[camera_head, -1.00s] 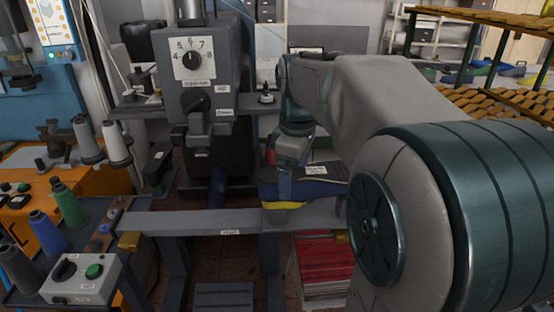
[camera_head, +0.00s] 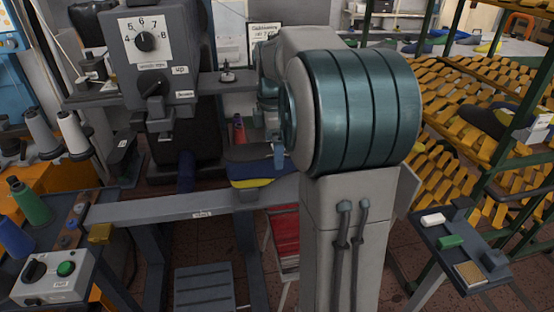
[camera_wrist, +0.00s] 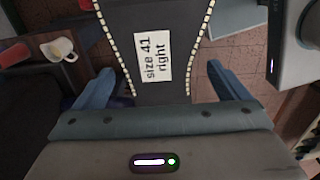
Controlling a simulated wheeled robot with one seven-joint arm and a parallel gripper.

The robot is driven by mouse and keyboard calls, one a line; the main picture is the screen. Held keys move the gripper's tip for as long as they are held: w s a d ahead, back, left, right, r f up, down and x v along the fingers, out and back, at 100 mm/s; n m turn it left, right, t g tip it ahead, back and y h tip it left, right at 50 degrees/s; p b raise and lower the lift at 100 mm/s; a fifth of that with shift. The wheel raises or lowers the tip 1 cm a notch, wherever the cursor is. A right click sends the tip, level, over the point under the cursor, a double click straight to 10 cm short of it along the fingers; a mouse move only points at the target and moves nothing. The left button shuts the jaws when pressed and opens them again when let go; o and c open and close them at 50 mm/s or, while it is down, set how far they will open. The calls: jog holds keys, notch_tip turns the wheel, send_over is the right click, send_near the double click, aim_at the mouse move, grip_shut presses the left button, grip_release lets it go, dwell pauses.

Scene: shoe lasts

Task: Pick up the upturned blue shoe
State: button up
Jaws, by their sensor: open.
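The upturned blue shoe (camera_head: 245,170) rests on a grey stand, its dark sole up and a yellow part showing below. In the wrist view its dark sole (camera_wrist: 118,25), edged with pale stitches, bears a label reading "size 41 right". My gripper (camera_wrist: 162,70) is open, with one blue-grey finger at each side of the sole and visible gaps between. In the head view my gripper (camera_head: 278,155) is at the right part of the shoe, mostly hidden by my arm. I cannot tell how deep the fingertips reach beside the shoe.
A grey machine with a dial (camera_head: 146,42) stands left behind the shoe. A grey beam (camera_head: 170,207) crosses in front. A control box (camera_head: 50,275) and thread spools are at the left. Racks of yellow lasts (camera_head: 480,90) and a small tray (camera_head: 448,262) are at the right. A white mug (camera_wrist: 60,48) shows.

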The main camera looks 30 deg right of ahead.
jog(key=f, duration=0.2)
jog(key=d+f, duration=0.1)
jog(key=f, duration=0.1)
jog(key=shift+f, duration=0.15)
jog(key=shift+a+f, duration=0.1)
jog(key=shift+f, duration=0.45)
jog(key=c, duration=1.3)
jog(key=shift+r, duration=0.1)
jog(key=c, duration=0.4)
jog(key=shift+r, duration=0.15)
jog(key=shift+c, duration=0.2)
